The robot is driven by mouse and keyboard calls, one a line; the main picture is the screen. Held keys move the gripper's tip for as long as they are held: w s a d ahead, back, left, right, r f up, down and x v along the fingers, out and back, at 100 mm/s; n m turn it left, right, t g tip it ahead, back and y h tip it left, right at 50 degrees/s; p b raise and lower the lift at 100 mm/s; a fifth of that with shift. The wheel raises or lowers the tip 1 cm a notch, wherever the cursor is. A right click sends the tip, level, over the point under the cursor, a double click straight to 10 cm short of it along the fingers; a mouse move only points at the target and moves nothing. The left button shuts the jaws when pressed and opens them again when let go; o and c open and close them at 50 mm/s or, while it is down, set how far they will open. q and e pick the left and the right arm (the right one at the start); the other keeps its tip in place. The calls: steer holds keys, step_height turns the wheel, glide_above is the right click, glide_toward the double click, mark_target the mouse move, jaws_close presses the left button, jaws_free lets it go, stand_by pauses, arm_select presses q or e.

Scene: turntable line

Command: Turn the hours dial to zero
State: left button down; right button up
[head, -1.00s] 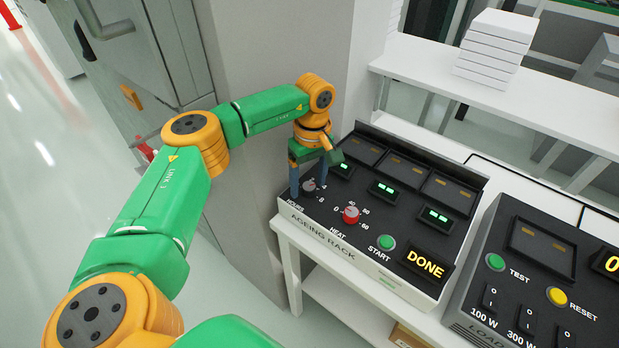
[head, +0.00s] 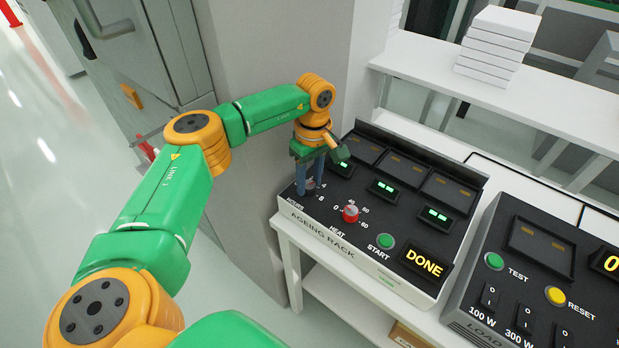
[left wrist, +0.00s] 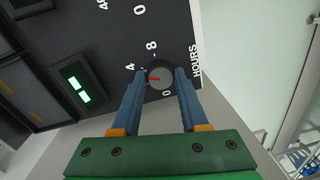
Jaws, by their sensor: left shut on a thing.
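The hours dial (left wrist: 161,74) is a small round grey knob with a red pointer mark, on the black top of the ageing rack (head: 352,250). In the left wrist view the red mark points left, roughly toward the 4; the 0 lies below the knob and the 8 above. My left gripper (left wrist: 161,76) is shut on the dial, a blue finger on each side. In the head view the left gripper (head: 309,190) points down at the rack's left end and its fingers mostly hide the dial. My right gripper is not in view.
A lit DONE display (head: 424,263) is at the rack's right end. A grey pillar (head: 280,60) stands behind my left arm. The load unit (head: 530,270) is further right.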

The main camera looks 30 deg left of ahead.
arm_select(q)
steer(key=n+p, duration=0.1)
steer(key=n, duration=0.4)
steer(key=n+p, duration=0.1)
steer(key=n, duration=0.5)
steer(key=shift+s+a+n+h+p, duration=0.1)
steer(key=shift+n+h+p, duration=0.2)
steer(key=shift+h+p, duration=0.1)
steer(key=n+p, duration=0.1)
steer(key=n, duration=0.4)
steer(key=n+p, duration=0.2)
steer(key=n, duration=0.3)
steer(key=shift+s+t, duration=0.1)
steer(key=shift+t, duration=0.2)
steer(key=shift+f+n, duration=0.1)
steer(key=shift+n, duration=0.4)
steer(key=shift+c, duration=2.1)
jaws_free()
